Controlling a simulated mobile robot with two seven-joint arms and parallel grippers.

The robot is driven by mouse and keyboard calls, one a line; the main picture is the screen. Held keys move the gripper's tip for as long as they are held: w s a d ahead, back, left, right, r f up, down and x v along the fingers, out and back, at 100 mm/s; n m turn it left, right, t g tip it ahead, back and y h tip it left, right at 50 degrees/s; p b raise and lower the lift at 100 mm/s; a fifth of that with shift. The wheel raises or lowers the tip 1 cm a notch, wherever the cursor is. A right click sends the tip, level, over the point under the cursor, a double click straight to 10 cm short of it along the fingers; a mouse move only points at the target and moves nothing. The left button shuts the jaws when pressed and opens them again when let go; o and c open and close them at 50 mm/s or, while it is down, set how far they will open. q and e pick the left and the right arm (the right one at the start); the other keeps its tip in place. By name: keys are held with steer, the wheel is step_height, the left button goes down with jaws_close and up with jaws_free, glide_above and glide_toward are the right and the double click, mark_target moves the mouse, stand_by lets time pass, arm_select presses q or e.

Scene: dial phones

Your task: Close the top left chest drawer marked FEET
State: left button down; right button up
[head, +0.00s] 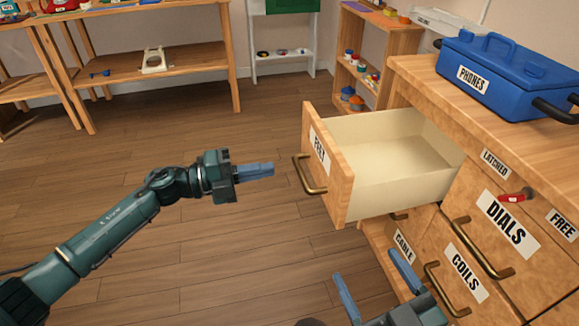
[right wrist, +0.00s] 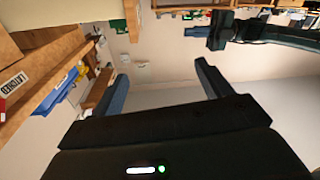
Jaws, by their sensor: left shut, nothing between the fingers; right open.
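The FEET drawer (head: 327,160) is pulled well out of the wooden chest (head: 420,68) in the head view. Its pale inside looks empty, and a brass handle (head: 308,178) is on its front. My left gripper (head: 270,169) is shut and empty, to the left of the drawer front, its fingers pointing right toward it with a gap to the handle. My right gripper (head: 375,275) is open and empty, low in front of the chest and below the FEET drawer. Its two blue fingers also show apart in the right wrist view (right wrist: 160,85).
The DIALS drawer (head: 507,226), COILS drawer (head: 463,272) and CABLE drawer (head: 403,247) have labels, and a red latch (head: 513,198) sits by the LATCHED sign. A blue PHONES toolbox (head: 500,80) stands on the chest. The wooden floor (head: 200,280) at left is clear.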

arm_select(q)
steer(key=b, duration=0.2)
glide_toward(335, 158)
steer(key=x, duration=0.5)
steer(key=shift+d, duration=0.2)
steer(key=shift+x, duration=0.8)
arm_select(e)
steer(key=shift+s+a+n+t+y, duration=0.25)
steer(key=shift+a+y, duration=0.2)
steer(key=shift+y, duration=0.25)
arm_select(q)
steer(key=shift+r, duration=0.1)
arm_select(e)
steer(key=shift+w+d+r, duration=0.1)
steer(key=shift+d, duration=0.05)
